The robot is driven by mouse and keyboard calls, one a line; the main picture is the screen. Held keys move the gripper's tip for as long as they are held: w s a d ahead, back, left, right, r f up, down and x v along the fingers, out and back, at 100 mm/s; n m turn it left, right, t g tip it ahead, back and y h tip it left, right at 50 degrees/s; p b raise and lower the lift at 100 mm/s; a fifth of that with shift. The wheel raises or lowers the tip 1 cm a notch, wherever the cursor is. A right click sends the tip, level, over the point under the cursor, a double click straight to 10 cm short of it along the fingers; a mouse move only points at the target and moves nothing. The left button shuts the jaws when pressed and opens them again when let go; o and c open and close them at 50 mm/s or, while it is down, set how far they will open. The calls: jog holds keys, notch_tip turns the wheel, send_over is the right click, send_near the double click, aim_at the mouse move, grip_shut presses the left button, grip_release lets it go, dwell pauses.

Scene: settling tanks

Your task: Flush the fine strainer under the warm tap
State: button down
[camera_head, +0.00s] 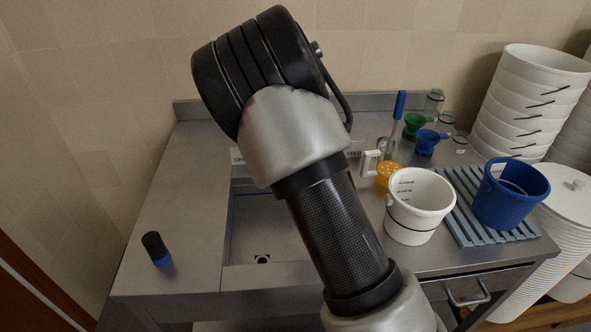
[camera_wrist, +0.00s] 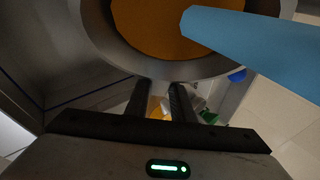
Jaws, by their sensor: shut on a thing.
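In the wrist view my gripper (camera_wrist: 160,88) is shut on the near rim of a round strainer (camera_wrist: 128,66), with a grey ring and an orange-brown disc inside. A light-blue round shape (camera_wrist: 255,45) crosses from the right edge and ends over the disc; I cannot tell whether it is running water or a solid bar. In the head view my arm hides the gripper, the strainer and any tap. The sink basin (camera_head: 262,228) shows left of my arm, its drain near the front. Small labels (camera_head: 238,156) stand at its back, partly hidden.
A white bucket (camera_head: 418,208), an orange perforated piece (camera_head: 389,173) and a blue bucket (camera_head: 510,196) on a ribbed mat (camera_head: 462,212) stand right. Green (camera_head: 414,124) and blue (camera_head: 428,142) funnels are behind. A black-and-blue object (camera_head: 156,248) stands left on otherwise clear counter.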

jog(key=shift+s+a, duration=0.1)
jog(key=shift+s+a+p, duration=0.25)
jog(key=shift+a+p, duration=0.1)
jog(key=shift+p, duration=0.1)
jog(key=s+d+b, duration=0.3)
jog(key=s+d, duration=0.2)
jog(key=s, duration=0.1)
dwell(0.9)
jog(key=shift+s, duration=0.1)
dwell(1.1)
jog(key=s+d+r+p, duration=0.2)
jog(key=s+d+r, duration=0.1)
jog(key=s+r, duration=0.1)
jog(key=shift+d, duration=0.15)
dwell(0.4)
jog(key=shift+w+f, duration=0.1)
